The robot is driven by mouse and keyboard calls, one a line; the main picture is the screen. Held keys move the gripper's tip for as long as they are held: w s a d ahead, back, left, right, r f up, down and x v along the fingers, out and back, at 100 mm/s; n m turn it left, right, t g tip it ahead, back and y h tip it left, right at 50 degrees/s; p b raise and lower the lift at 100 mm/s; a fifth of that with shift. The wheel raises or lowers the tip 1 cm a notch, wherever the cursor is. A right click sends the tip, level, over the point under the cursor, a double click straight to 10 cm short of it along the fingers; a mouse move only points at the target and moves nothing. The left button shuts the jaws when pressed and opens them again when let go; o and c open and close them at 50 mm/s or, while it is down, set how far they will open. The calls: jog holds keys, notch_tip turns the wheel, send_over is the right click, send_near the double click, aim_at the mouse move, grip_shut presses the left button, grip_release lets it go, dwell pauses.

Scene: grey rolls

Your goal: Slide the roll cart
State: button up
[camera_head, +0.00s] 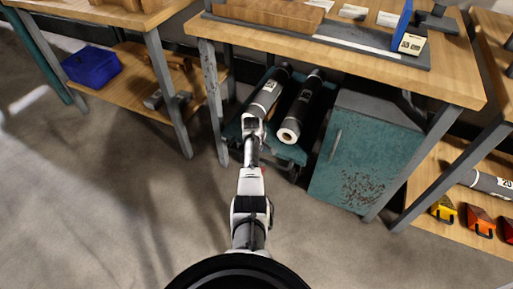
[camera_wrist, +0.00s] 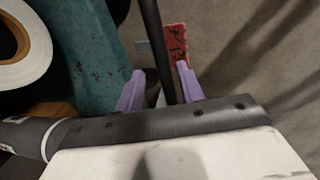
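The roll cart (camera_head: 290,152) is a low teal cart under the workbench. Two rolls lie on it: a grey one (camera_head: 268,92) and a dark one (camera_head: 303,100) with a pale end facing me. My gripper (camera_head: 252,128) is at the cart's front left and hides part of it. In the wrist view, the purple fingers (camera_wrist: 160,75) are apart, with a thin dark bar (camera_wrist: 152,30) between them. I cannot tell whether they touch it. The worn teal cart surface (camera_wrist: 93,45) and a white roll end (camera_wrist: 22,60) lie to the left.
A teal cabinet (camera_head: 362,160) stands close to the cart's right, under the wooden workbench (camera_head: 440,75). A metal bench leg (camera_head: 212,100) is just left of the cart. A blue bin (camera_head: 92,67) sits on a lower shelf at left. The floor in front is open.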

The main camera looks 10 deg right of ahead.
notch_tip(320, 180, up, 13)
jog(key=s+a+p, duration=0.1)
jog(key=s+p, duration=0.1)
jog(key=p, duration=0.1)
jog(key=shift+a+p, duration=0.2)
jog(key=shift+p, duration=0.1)
jog(key=shift+r, duration=0.1)
